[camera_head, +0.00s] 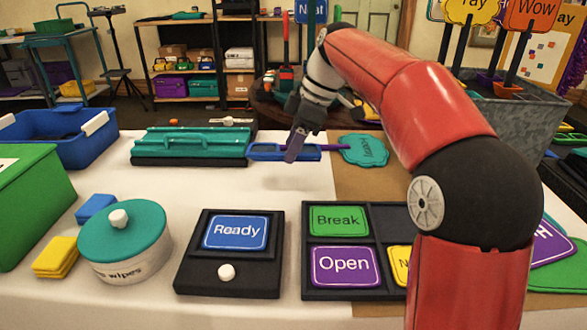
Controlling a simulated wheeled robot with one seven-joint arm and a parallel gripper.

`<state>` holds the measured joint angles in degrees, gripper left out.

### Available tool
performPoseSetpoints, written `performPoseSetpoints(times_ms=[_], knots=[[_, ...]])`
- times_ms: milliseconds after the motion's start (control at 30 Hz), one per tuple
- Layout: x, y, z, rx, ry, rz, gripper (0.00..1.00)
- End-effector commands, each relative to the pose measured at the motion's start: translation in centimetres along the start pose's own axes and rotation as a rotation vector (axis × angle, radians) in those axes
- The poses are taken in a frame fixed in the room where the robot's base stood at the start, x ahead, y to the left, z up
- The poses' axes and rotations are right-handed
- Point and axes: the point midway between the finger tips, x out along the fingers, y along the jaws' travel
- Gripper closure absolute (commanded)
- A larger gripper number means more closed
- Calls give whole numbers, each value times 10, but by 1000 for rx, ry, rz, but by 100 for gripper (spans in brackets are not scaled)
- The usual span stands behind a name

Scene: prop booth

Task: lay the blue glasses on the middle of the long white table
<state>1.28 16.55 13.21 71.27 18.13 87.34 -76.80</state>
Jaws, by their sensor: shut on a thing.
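The blue glasses (262,153) are at my gripper (292,158), over the far part of the long white table (250,184). My gripper points down and is shut on the glasses; its dark fingers cover part of the frame. A soft shadow on the cloth below suggests the glasses are held a little above the table. How firmly the fingers sit on the frame is too small to tell.
A teal sign (364,150) with a purple stick lies right of the glasses, a teal case (190,142) left. In front are a wipes tub (124,258), a Ready board (232,276) and a card tray (342,228). White cloth between them is bare.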

Motion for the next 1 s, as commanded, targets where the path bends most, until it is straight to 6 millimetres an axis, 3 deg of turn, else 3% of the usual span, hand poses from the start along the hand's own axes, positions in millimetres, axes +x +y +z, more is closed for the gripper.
performPoseSetpoints(times_ms=[400,833,867,1000], knots=[[44,0,18,0,0,-2,74],[51,0,21,0,1,0,74],[50,0,20,-1,0,0,49],[50,0,20,0,0,0,31]])
